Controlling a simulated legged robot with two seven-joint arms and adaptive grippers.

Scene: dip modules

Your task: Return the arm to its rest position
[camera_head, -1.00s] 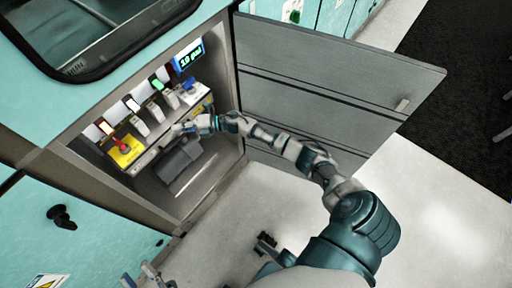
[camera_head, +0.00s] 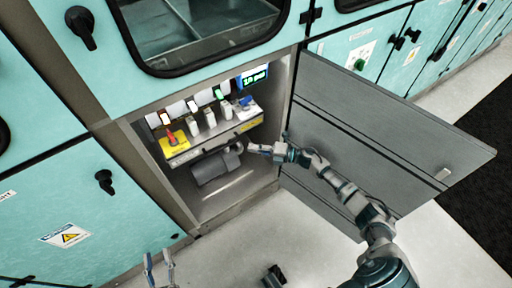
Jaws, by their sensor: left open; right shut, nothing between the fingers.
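My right arm reaches in from the lower right to the open cabinet (camera_head: 205,214). Its gripper (camera_head: 240,147) is shut and empty at the cabinet opening, just below and in front of the shelf's right part. The arm is extended, with its forearm in front of the open door (camera_head: 390,140). My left gripper (camera_head: 158,262) is open and empty at the bottom edge, low in front of the teal panels; the rest of that arm is out of view.
The shelf (camera_head: 215,143) carries a yellow block with a red switch (camera_head: 172,139), several white modules (camera_head: 210,118) and a blue-topped one (camera_head: 246,102). A lit display (camera_head: 253,77) is behind. A grey box (camera_head: 215,166) is below the shelf.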

